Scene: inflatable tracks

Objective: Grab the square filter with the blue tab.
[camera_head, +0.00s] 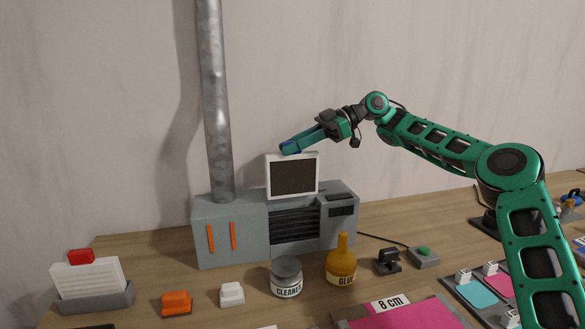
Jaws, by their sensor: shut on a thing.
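The square filter (293,176) has a white frame and a dark mesh face. It is upright above the front of the grey machine (230,232), with its lower edge near the machine's top; I cannot tell whether they touch. My gripper (291,147) reaches in from the right and is shut on the top edge of the filter. A bit of blue, likely the tab, shows at the fingertips; the rest of it is hidden by the fingers.
A metal pipe (215,100) rises from the machine's left part. A grey cleaner jar (286,277) and a yellow glue bottle (341,262) stand in front. Orange (176,303) and white (231,294) blocks lie front left. A rack of white cards (90,280) stands far left.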

